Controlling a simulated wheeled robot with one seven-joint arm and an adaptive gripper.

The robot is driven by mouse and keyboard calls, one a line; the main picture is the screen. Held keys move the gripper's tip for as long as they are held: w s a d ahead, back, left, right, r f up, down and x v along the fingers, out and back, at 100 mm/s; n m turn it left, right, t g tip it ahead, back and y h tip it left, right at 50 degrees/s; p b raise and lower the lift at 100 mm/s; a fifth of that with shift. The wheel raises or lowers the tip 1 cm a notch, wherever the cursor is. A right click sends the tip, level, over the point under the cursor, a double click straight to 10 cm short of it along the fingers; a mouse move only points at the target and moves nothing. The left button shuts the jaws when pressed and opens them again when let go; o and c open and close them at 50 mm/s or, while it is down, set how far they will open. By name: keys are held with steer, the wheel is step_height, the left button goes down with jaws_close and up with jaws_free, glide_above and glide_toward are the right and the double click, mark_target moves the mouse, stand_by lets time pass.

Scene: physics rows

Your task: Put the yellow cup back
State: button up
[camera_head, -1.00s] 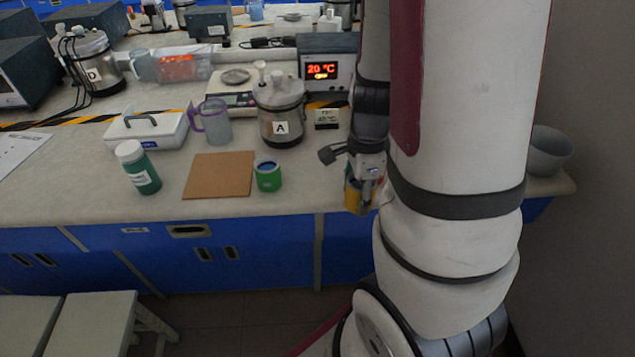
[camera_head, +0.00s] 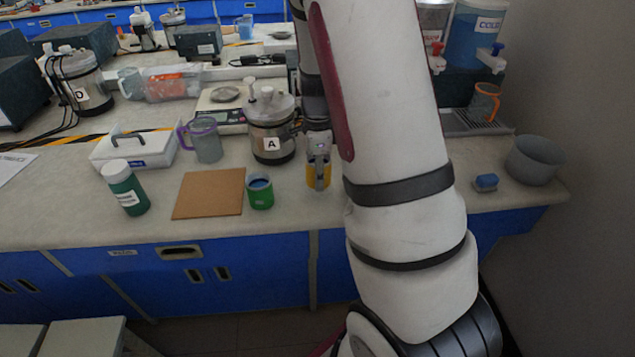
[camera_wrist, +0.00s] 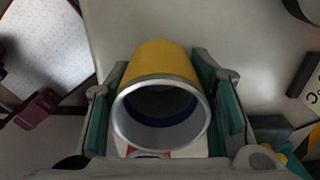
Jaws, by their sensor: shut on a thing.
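The yellow cup (camera_head: 312,181) is between the fingers of my gripper (camera_head: 319,168), near the counter's front, right of the green cup (camera_head: 259,193). In the wrist view the yellow cup (camera_wrist: 160,61) shows its open grey-rimmed mouth toward the camera, with a dark and blue inside. Green finger pads press on both its sides, so my gripper is shut on it. It looks about upright in the head view. I cannot tell whether its base touches the counter.
A brown board (camera_head: 208,194) lies left of the green cup. The steel jar marked A (camera_head: 270,138) stands behind and left of my gripper.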

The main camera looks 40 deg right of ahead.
steer(key=shift+f, duration=1.65)
steer(key=shift+f, duration=0.1)
steer(key=shift+f+b, duration=0.1)
steer(key=shift+b, duration=0.25)
steer(key=o, duration=1.3)
